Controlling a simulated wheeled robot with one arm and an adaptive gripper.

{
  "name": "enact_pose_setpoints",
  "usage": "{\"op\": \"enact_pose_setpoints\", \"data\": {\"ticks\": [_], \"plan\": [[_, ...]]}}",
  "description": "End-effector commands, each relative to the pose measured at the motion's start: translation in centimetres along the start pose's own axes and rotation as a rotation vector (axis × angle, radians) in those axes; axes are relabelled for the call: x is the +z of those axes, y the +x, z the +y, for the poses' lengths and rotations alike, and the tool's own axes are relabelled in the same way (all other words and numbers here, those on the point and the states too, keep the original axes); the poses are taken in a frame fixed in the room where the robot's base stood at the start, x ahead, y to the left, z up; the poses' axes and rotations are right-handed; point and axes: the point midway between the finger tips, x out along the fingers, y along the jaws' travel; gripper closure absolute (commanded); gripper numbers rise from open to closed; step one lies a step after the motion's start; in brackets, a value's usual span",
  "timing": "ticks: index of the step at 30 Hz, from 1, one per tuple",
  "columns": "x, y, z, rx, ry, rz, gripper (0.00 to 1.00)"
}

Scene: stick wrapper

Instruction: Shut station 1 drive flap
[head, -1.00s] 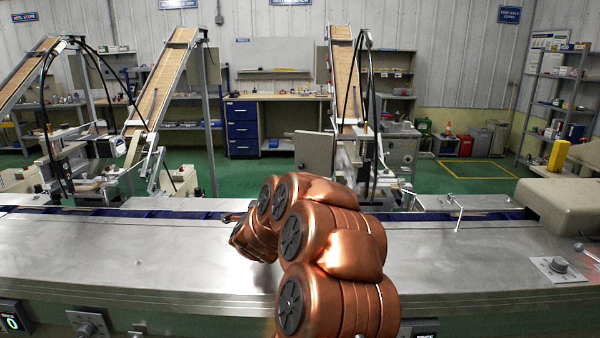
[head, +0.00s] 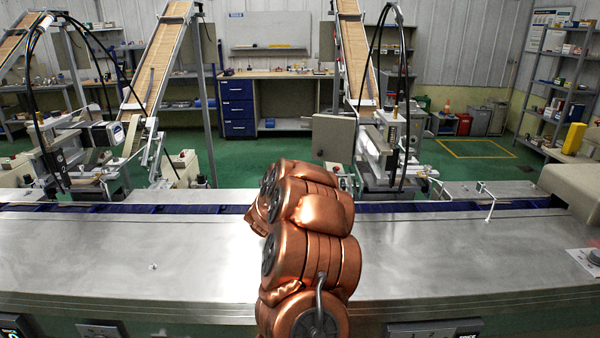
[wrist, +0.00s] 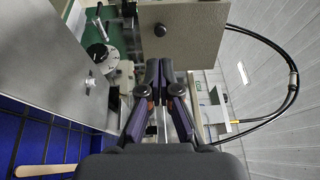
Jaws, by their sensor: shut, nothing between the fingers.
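A grey, square, plate-like flap (head: 333,137) stands swung out at the left side of the right-hand wrapping station (head: 388,150) in the head view. In the wrist view the flap (wrist: 200,32) fills the upper middle and has a dark round knob (wrist: 160,30). In the head view my copper arm hides the gripper. No readable station number shows on this machine.
A steel counter with a blue conveyor belt (head: 410,207) runs across the front. A wooden stick (wrist: 45,170) lies on the belt in the wrist view. Black hoses (wrist: 288,100) loop beside the station. Another station (head: 100,150) stands left.

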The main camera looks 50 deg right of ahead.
Motion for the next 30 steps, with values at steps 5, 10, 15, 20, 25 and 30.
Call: {"op": "enact_pose_setpoints", "data": {"ticks": [5,10,15,20,25,30], "plan": [[-0.2,2.4,-0.1,0.001,-0.002,0.002,1.00],[0.0,4.5,-0.3,-0.001,0.000,0.000,1.00],[0.1,6.4,-0.1,-0.001,-0.002,-0.001,1.00],[0.1,8.1,-0.2,0.001,-0.002,-0.003,1.00],[0.2,9.6,-0.2,-0.001,0.000,-0.002,1.00],[0.2,10.5,-0.1,0.000,0.000,-0.003,1.00]]}}
